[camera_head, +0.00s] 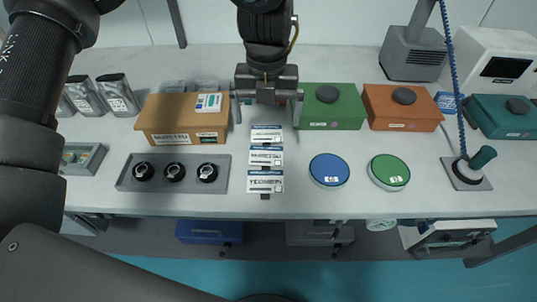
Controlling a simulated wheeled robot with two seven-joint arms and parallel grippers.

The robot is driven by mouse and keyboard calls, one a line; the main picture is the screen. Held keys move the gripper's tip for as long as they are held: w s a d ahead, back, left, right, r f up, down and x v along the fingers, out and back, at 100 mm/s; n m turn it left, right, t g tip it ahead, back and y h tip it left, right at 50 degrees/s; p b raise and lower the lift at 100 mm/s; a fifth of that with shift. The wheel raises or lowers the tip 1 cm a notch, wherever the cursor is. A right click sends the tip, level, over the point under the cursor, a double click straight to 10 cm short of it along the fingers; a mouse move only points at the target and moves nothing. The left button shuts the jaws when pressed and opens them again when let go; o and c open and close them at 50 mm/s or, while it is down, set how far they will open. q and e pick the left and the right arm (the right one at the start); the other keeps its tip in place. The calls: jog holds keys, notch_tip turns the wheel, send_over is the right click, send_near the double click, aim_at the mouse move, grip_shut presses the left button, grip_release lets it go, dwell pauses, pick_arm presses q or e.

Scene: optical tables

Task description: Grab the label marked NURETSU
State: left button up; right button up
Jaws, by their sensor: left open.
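Three white labels with blue stripes lie in a column on the pale table: the far label (266,134), the middle label (266,157) and the near label (265,182). Their printed names are too small to read surely, so I cannot tell which one is marked NURETSU. My left gripper (267,110) points down with its two fingers wide apart, just beyond the far label. It is open, and no label shows held in it. I cannot tell its height above the table. My right gripper is not in view.
A cardboard box (163,120) stands left of the gripper, a green box (345,108) and an orange box (403,108) right of it. A grey panel with black knobs (130,181) lies left of the labels; blue (329,170) and green (389,172) discs lie right. The table's front edge is near.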

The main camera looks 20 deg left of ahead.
pick_arm(q)
send_over(266, 155)
notch_tip(266, 155, down, 5)
jog(key=shift+w+r, duration=0.1)
jog(key=shift+d+f, duration=0.1)
jog(key=shift+f, duration=0.25)
notch_tip(266, 155, down, 4)
jog(key=shift+f+p, duration=0.25)
jog(key=shift+p, duration=0.55)
jog(key=shift+f, duration=0.25)
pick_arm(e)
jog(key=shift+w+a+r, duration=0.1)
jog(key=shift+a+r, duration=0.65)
pick_arm(q)
jog(key=shift+f, duration=0.25)
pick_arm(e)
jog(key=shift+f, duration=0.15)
